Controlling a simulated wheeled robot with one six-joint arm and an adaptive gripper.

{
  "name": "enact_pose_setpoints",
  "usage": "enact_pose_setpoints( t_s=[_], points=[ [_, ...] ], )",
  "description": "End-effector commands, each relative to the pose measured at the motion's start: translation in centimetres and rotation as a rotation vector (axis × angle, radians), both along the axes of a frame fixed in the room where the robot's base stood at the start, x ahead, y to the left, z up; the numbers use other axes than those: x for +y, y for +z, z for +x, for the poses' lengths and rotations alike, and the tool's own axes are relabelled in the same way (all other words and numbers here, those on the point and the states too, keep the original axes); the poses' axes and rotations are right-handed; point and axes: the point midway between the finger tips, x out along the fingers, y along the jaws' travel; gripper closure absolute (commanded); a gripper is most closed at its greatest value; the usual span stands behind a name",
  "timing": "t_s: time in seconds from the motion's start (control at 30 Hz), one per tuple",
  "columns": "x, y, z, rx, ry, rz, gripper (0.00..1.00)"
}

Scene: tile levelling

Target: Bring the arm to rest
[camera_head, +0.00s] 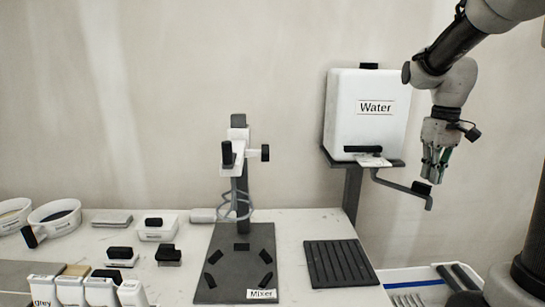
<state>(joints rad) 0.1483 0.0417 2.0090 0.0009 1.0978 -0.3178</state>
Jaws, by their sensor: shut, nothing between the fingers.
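My gripper (432,180) hangs at the right, fingers pointing down, with nothing between its fingers. It is shut and in the air, to the right of the white water tank. My arm comes in from the upper right corner. The gripper's fingertips show just above the black end of the tank's spout lever (422,188); whether they touch it I cannot tell.
The white water tank (346,103) stands on a post behind the table (290,222). A mixer stand (241,185) and black ribbed mat (340,263) are on the table. Several tubs and containers (55,217) crowd the left. A blue-edged tray (410,284) lies lower right.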

Motion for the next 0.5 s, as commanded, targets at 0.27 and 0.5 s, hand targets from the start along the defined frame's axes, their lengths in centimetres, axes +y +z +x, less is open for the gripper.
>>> enact_pose_setpoints(
  t_s=[0.27,0.5],
  points=[
    [2.9,0.9,-9.5,-0.112,-0.193,-0.003,1.00],
    [4.9,0.7,-16.8,-0.241,-0.225,0.014,1.00]
  ],
)
